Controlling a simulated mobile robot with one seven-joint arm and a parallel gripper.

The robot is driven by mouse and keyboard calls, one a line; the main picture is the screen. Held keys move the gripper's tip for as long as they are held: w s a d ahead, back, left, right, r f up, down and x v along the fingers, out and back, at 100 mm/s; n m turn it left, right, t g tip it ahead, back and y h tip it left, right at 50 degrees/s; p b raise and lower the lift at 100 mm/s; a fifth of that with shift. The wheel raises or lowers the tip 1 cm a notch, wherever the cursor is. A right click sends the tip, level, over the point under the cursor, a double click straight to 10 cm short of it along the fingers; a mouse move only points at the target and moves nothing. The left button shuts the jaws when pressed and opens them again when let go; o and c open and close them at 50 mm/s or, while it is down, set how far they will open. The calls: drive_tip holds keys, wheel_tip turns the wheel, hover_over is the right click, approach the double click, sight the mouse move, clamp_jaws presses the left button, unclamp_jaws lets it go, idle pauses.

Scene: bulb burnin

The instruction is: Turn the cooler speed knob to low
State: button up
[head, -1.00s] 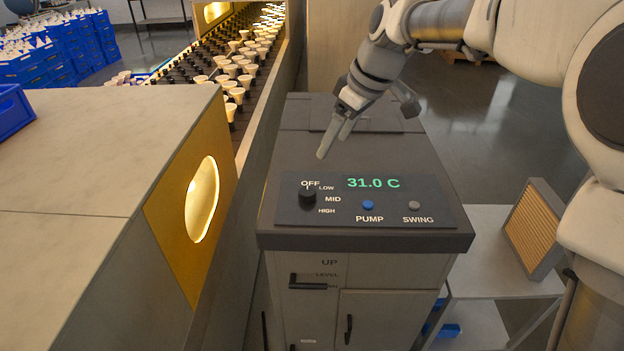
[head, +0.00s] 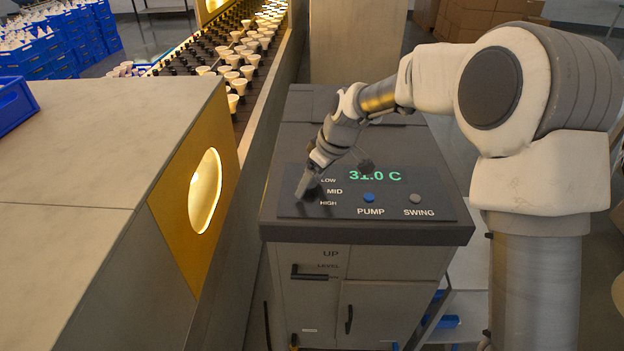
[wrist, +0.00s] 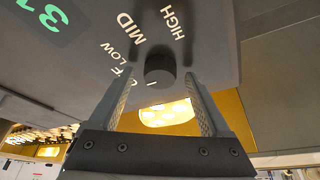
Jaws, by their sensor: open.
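The cooler speed knob (wrist: 160,66) is a short black cylinder on the cooler's dark top panel (head: 420,207). In the wrist view its small white mark is on the side toward the partly hidden OFF label (wrist: 121,78). The LOW label (wrist: 127,50), MID and HIGH follow around it. My gripper (wrist: 160,82) is open, its two fingers on either side of the knob near their tips, with gaps visible. In the head view my gripper (head: 306,185) is at the panel's left end and hides most of the knob and the OFF label.
The green display reads 31.0 C, partly covered by my wrist. The blue PUMP button (head: 368,198) and grey SWING button (head: 415,199) sit to the right. A conveyor with bulbs (head: 240,65) and a yellow-faced housing (head: 190,190) stand left of the cooler.

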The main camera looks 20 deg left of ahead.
clamp_jaws()
idle(0.5)
drive_tip(key=shift+f+m+b, duration=0.1)
drive_tip(key=shift+m+b, duration=0.2)
drive_tip(key=m+b, duration=0.1)
drive_tip(key=m+t+b, duration=0.1)
drive_tip(key=m, duration=0.1)
drive_tip(key=shift+s+a+m+h, duration=0.15)
drive_tip(key=shift+m+h, duration=0.15)
drive_tip(key=shift+h, duration=0.1)
drive_tip(key=shift+a+m+t+h+b, duration=0.1)
drive_tip(key=shift+m+t+h+b, duration=0.25)
drive_tip(key=shift+m, duration=0.8)
drive_tip(key=shift+m+t+h+b, duration=0.25)
drive_tip(key=shift+m+t+h, duration=0.15)
drive_tip(key=shift+m, duration=0.75)
unclamp_jaws()
